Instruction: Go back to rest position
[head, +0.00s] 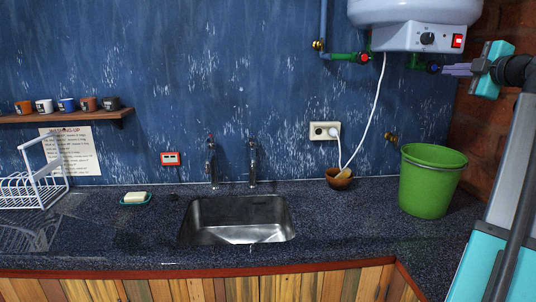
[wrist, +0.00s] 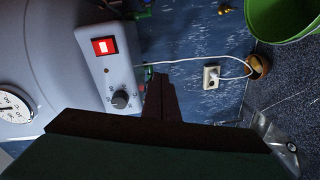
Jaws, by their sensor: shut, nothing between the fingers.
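My gripper (head: 450,69) is in the upper right of the head view, at the end of my raised arm, pointing left. Its narrow fingers are shut and empty, just below and right of the white water heater (head: 414,12). In the wrist view the dark fingers (wrist: 160,95) are together, and the heater fills the left side with its knob and red switch (wrist: 105,46). I cannot tell whether the fingertips touch the pipe fitting near them.
A green bucket (head: 431,180) stands on the dark counter below my arm. A socket (head: 325,132) with a white cable, a small bowl (head: 339,178), a steel sink (head: 237,220), a soap dish (head: 135,199), a dish rack (head: 38,187) and a mug shelf (head: 66,116) lie leftward.

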